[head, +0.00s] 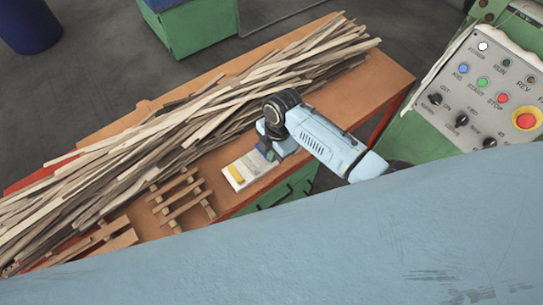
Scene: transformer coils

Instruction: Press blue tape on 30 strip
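A big pile of long wooden strips (190,125) lies along the orange-brown bench (350,82). I cannot make out which of them, if any, is the strip named in the task. My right gripper (265,152) points down over a small white tray or pad (254,167) at the bench's near edge. A yellow block (235,173) lies on the pad, left of the gripper. A small dark blue-green patch shows at the fingertips; I cannot tell whether it is tape or part of the gripper. The fingers are too small to read. My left gripper is out of view.
A wooden rack (178,201) sits on the bench left of the pad. A large light-blue surface (300,250) fills the foreground. A control panel (485,90) with buttons and knobs stands at the right. A dark blue bin (28,25) is at top left.

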